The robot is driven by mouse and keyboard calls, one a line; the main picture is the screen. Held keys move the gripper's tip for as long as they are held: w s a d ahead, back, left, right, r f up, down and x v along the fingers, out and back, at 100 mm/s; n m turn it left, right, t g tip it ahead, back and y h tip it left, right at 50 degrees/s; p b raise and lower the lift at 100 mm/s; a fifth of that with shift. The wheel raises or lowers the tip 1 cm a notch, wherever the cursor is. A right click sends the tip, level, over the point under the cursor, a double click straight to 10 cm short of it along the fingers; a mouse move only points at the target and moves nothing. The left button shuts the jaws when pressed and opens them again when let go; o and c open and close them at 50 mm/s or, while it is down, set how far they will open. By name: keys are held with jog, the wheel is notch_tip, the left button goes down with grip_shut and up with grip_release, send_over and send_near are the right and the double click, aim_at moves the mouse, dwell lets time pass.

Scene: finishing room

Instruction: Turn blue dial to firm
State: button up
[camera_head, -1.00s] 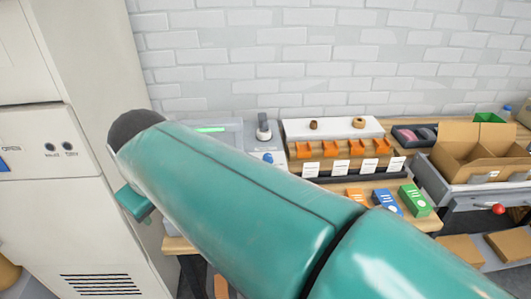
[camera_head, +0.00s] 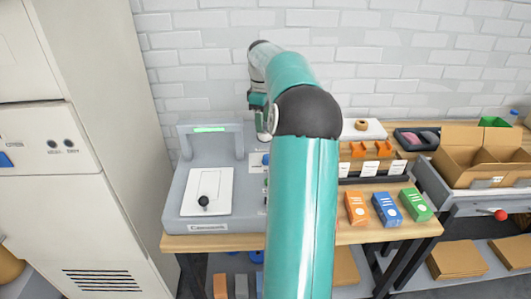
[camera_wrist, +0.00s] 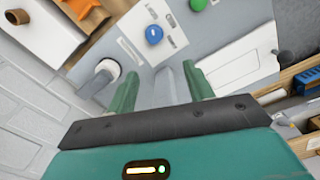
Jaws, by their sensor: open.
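The blue dial (camera_wrist: 154,34) sits on a light grey panel with small label marks around it, above and just beyond my fingertips in the wrist view. In the head view the dial (camera_head: 265,159) shows just left of my arm, on the grey machine (camera_head: 180,190). The print on the labels is too small to read. My gripper (camera_wrist: 161,84) is open and empty, its two green fingers apart and not touching the dial. In the head view my arm hides part of the machine's right side.
Right of my arm are coloured boxes (camera_head: 385,208) and a cardboard box (camera_head: 470,158). A tall cabinet (camera_head: 75,190) stands at left.

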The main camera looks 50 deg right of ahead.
aim_at(267, 159)
jog(key=f, duration=0.5)
jog(key=d+f, duration=0.1)
jog(key=f, duration=0.8)
jog(key=shift+s+d+f, duration=0.3)
jog(key=shift+s+d, duration=0.05)
jog(key=shift+c, duration=0.4)
jog(key=c, duration=0.9)
